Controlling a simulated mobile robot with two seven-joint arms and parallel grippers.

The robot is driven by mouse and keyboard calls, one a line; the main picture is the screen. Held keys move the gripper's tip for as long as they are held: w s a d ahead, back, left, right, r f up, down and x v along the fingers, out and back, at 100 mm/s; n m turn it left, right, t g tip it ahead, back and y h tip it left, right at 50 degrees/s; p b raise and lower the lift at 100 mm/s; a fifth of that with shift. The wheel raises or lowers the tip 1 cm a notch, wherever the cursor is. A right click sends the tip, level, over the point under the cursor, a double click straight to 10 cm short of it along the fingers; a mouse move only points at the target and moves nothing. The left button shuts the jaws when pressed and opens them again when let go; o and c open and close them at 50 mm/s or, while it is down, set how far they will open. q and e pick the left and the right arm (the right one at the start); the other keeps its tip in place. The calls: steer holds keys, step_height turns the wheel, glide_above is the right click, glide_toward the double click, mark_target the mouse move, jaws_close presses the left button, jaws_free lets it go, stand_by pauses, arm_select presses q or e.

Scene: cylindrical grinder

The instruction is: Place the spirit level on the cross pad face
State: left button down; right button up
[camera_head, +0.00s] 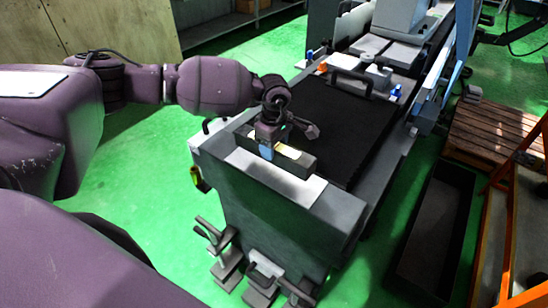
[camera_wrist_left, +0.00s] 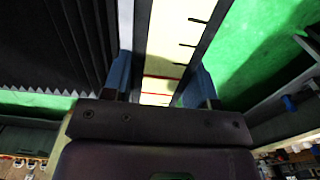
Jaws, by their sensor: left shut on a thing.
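The spirit level (camera_head: 299,161) is a dark bar with a pale yellow vial window. It is at the near end of the machine, above or on a light grey plate that looks like the cross pad face (camera_head: 300,188). I cannot tell whether they touch. My left gripper (camera_head: 268,143) is shut on the level near its left half, coming from above. In the left wrist view, the blue fingertips (camera_wrist_left: 161,82) sit on both sides of the level (camera_wrist_left: 172,45), whose yellow window shows black and red lines. My right gripper is out of view.
The black ribbed cover (camera_head: 345,125) with a dark handle lies behind the level. Foot pedals (camera_head: 262,283) stand at the machine's base. A dark trough (camera_head: 435,235), a wooden pallet (camera_head: 495,130) and an orange frame (camera_head: 490,225) are at right. Green floor is open at left.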

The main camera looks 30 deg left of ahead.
arm_select(q)
steer(key=shift+f, duration=2.5)
steer(key=shift+f, duration=0.15)
steer(key=shift+c, duration=2)
jaws_free()
